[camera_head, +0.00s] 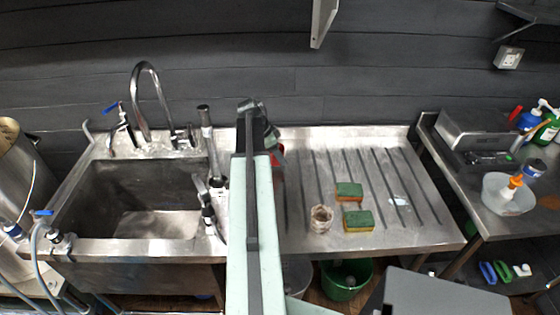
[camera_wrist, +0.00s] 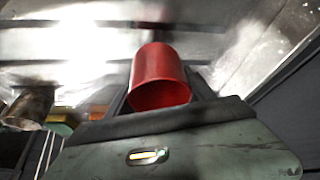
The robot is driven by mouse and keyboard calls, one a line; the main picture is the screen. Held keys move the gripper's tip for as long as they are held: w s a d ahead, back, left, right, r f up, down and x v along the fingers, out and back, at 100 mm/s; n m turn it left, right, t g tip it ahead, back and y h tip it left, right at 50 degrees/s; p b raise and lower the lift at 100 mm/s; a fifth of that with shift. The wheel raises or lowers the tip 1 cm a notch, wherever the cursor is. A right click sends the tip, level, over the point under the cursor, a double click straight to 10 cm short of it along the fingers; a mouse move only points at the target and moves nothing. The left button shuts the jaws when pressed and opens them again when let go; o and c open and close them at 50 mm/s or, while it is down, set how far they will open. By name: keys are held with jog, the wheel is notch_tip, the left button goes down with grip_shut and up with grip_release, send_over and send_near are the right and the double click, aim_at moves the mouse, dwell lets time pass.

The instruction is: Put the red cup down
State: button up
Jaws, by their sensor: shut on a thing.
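The red cup (camera_wrist: 160,78) is in the middle of the wrist view, between the two dark fingers of my gripper (camera_wrist: 161,92), which is shut on it. Its open rim faces the wrist camera. In the head view only a small red strip of the cup (camera_head: 279,162) shows beside my arm, which hides the rest. The cup is over the left part of the ribbed steel drainboard (camera_head: 405,230). I cannot tell whether its base touches the steel.
The back right of the drainboard is mostly clear. A wall (camera_head: 300,80) rises behind.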

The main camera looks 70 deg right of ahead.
jog(key=shift+d, duration=0.2)
jog(key=f+b, duration=0.4)
jog(key=shift+d, duration=0.2)
jog(key=shift+r, duration=0.2)
jog(key=shift+f, duration=0.15)
jog(key=o, duration=1.4)
jog(key=shift+c, duration=0.2)
